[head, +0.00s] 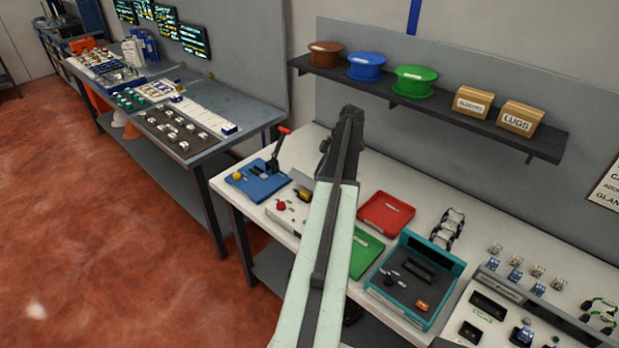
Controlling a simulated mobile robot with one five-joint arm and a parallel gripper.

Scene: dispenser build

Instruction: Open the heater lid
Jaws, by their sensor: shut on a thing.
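A pale box (287,211) with a red button and a yellow-and-dark part stands on the white bench, and it may be the heater. Its right side is hidden behind my arm, and I cannot make out a lid on it. My gripper (325,147) is at the far end of my arm, above the back of the bench and up and right of the box. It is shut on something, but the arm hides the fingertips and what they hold.
A blue press (258,184) with a red-tipped lever stands to the left. A red tray (386,213), a green panel (366,252) and a teal-framed tray (436,257) lie to the right. A dark shelf (445,111) with spools and boxes hangs above. A second bench (235,118) stands at left.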

